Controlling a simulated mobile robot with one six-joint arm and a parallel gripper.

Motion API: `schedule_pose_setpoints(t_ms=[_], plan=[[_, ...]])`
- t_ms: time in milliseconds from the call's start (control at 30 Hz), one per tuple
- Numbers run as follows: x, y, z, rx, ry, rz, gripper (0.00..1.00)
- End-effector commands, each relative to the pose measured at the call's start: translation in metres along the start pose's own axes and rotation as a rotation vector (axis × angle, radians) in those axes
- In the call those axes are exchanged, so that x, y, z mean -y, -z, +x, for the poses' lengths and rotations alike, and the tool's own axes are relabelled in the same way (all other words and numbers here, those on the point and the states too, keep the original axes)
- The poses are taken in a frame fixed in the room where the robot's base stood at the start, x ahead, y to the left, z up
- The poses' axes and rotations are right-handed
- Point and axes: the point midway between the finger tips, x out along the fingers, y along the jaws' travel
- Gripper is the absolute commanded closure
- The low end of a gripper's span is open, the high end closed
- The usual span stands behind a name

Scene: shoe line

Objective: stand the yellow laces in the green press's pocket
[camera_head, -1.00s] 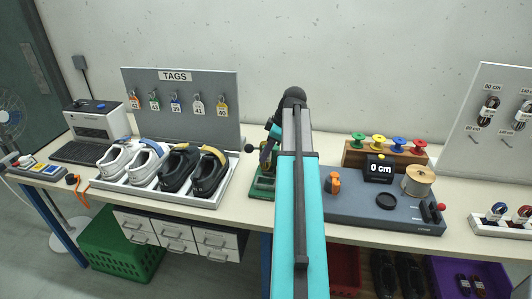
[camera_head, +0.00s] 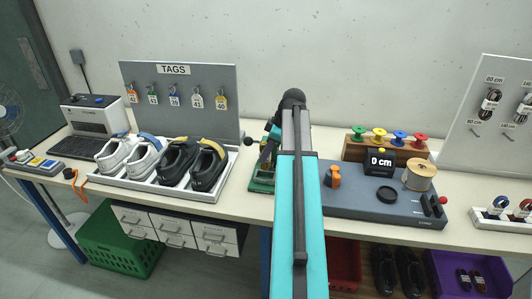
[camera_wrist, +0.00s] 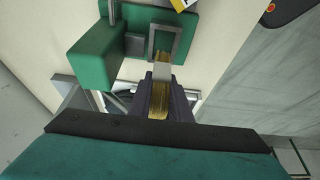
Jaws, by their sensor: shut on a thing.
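The green press (camera_wrist: 95,50) is at the upper left of the wrist view, with a grey rectangular frame (camera_wrist: 179,42), its pocket, on its base. My gripper (camera_wrist: 159,88) is shut on the yellow laces (camera_wrist: 158,103), a bundle with a pale band at its far end. That end overlaps the near edge of the pocket in the wrist view; I cannot tell whether it is inside or above it. In the head view the press (camera_head: 262,182) is partly hidden behind my arm, and my gripper and the laces are hidden there.
A shoe tray (camera_head: 150,187) with white and black shoes stands left of the press. A grey cutting station (camera_head: 350,205) with a spool and a 0 cm display is close on the right. A tag board (camera_head: 180,95) stands behind.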

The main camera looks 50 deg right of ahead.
Motion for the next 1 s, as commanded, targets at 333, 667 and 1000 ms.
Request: schedule_pose_setpoints(t_ms=[333,667,1000], plan=[[0.000,-0.007,0.016,0.000,-0.001,0.001,1.00],[0.000,-0.013,0.030,0.000,-0.001,0.002,1.00],[-0.001,-0.019,0.043,0.000,-0.001,0.002,1.00]])
